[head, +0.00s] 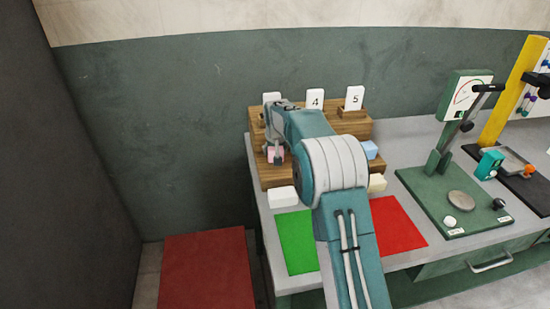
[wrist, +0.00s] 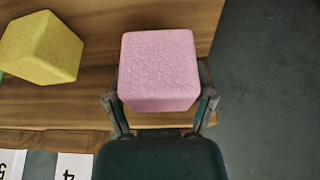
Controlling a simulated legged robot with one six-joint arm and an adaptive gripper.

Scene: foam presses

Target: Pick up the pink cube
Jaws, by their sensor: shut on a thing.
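The pink cube (wrist: 159,65) has a cracked-looking surface and sits between the two dark fingers of my gripper (wrist: 160,95) in the wrist view. The fingers are shut on its sides. In the head view a small part of the pink cube (head: 274,153) shows at the left end of the wooden rack, with my gripper (head: 276,158) around it. My arm hides much of the rack there. I cannot tell whether the cube still touches the wood.
A yellow cube (wrist: 42,47) lies left of the pink one in the wrist view. The wooden rack (head: 273,175) holds number cards and a blue block (head: 370,149). A white block (head: 283,196), green mat (head: 295,240) and red mat (head: 398,226) lie in front. A press (head: 455,205) stands right.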

